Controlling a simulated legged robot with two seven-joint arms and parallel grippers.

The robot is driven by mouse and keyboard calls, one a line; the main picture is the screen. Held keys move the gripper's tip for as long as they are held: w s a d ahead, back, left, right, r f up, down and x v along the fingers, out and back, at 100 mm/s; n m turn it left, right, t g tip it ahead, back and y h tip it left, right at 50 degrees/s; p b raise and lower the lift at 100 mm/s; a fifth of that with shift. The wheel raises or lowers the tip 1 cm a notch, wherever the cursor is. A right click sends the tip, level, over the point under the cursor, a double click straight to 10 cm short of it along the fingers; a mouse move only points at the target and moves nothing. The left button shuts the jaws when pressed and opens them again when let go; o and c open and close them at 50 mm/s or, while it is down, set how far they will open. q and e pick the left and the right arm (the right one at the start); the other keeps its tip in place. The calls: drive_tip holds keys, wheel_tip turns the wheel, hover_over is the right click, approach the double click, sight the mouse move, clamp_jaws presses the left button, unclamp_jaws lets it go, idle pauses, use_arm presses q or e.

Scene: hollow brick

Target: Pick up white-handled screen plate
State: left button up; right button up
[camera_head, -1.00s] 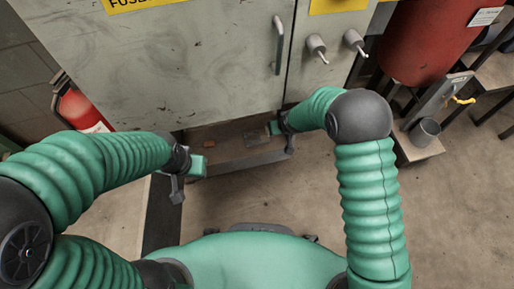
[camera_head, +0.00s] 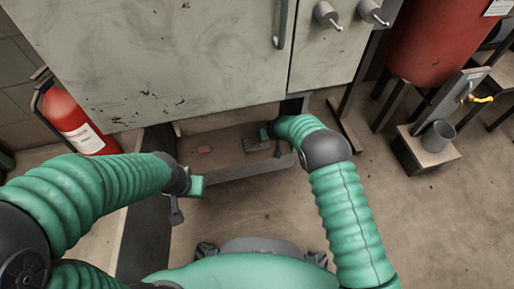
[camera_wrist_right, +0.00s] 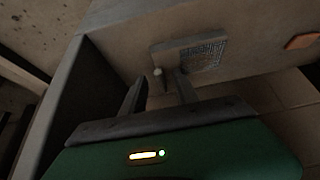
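The screen plate (camera_wrist_right: 203,56), a grey frame with a wire mesh, lies under the cabinet. It also shows small and dark in the head view (camera_head: 255,145). A small pale handle end (camera_wrist_right: 157,73) shows at its near left side. My right gripper (camera_wrist_right: 158,82) is open, its two dark fingers apart and pointing at the plate. The handle end appears between the fingertips, but I cannot tell whether they touch. In the head view my right gripper is partly hidden beside the plate. My left gripper (camera_head: 176,212) hangs left of the low bar, away from the plate; its finger gap is unclear.
A grey cabinet (camera_head: 150,60) overhangs the space. A low metal bar (camera_head: 235,172) crosses in front. A reddish-brown piece (camera_head: 204,149) lies left of the plate.

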drive_tip(key=shift+x, duration=0.9)
drive_tip(key=shift+r, duration=0.15)
drive_tip(key=shift+s, duration=0.1)
clamp_jaws()
idle(0.4)
